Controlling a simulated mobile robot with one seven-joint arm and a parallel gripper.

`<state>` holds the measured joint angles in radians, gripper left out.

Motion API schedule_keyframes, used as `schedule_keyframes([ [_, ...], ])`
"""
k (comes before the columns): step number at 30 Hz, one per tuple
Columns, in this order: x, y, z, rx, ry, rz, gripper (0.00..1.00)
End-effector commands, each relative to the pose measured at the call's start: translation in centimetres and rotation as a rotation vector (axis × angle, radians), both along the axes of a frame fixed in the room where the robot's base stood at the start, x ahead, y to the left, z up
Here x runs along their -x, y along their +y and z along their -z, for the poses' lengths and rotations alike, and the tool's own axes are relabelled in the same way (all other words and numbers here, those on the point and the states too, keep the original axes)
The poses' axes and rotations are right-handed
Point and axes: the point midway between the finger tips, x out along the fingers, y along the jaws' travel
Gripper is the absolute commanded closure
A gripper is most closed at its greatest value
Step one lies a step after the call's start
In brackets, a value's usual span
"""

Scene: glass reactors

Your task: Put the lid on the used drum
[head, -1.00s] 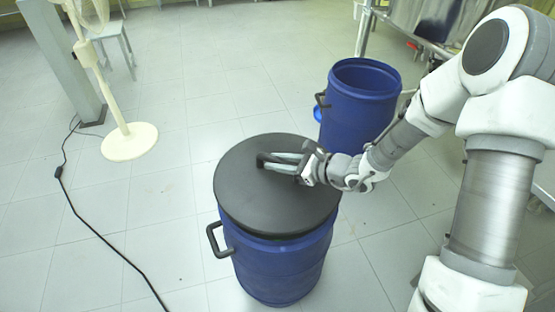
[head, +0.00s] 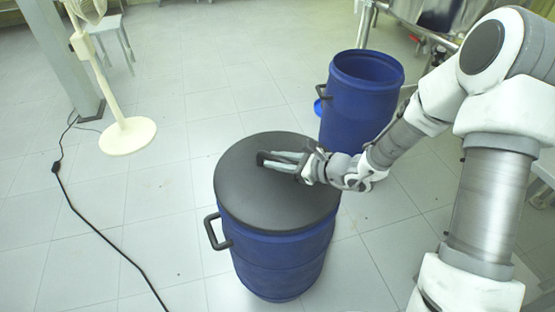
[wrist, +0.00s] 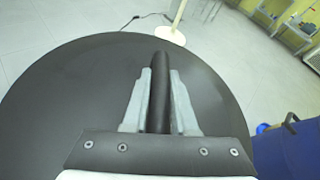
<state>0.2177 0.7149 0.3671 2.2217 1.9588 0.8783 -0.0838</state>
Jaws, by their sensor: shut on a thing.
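A round black lid (head: 275,197) lies level over the top of the near blue drum (head: 275,262), roughly centred on it. In the head view no clear gap shows between the lid and the drum's rim, but the rim is hidden, so I cannot tell if it is fully seated. My gripper (head: 275,159) is shut on the lid's raised bar handle. In the wrist view the grey fingers (wrist: 160,88) stand on both sides of the handle (wrist: 159,110), and the lid (wrist: 60,90) fills most of the picture.
A second blue drum (head: 361,110), open and without a lid, stands behind to the right. A cream fan stand (head: 127,137) is at the upper left, with a black cable (head: 95,232) on the floor. Tiled floor (head: 165,215) left of the near drum is mostly free.

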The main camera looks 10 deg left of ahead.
Motion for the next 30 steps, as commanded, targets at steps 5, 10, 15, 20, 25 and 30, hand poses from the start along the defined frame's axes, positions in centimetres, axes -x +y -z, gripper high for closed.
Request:
schedule_keyframes([
  [5,0.3,-0.2,0.8,0.012,0.017,0.001,0.54],
  [10,0.3,-0.2,0.6,0.011,0.013,0.001,0.39],
  [15,0.3,-0.2,0.6,0.011,0.013,0.001,0.39],
  [20,0.5,-1.0,0.1,0.011,0.01,0.003,0.39],
  [25,1.6,-3.5,-1.3,0.01,0.011,0.005,0.39],
  [30,3.2,-7.2,-3.0,0.011,0.01,0.007,0.39],
])
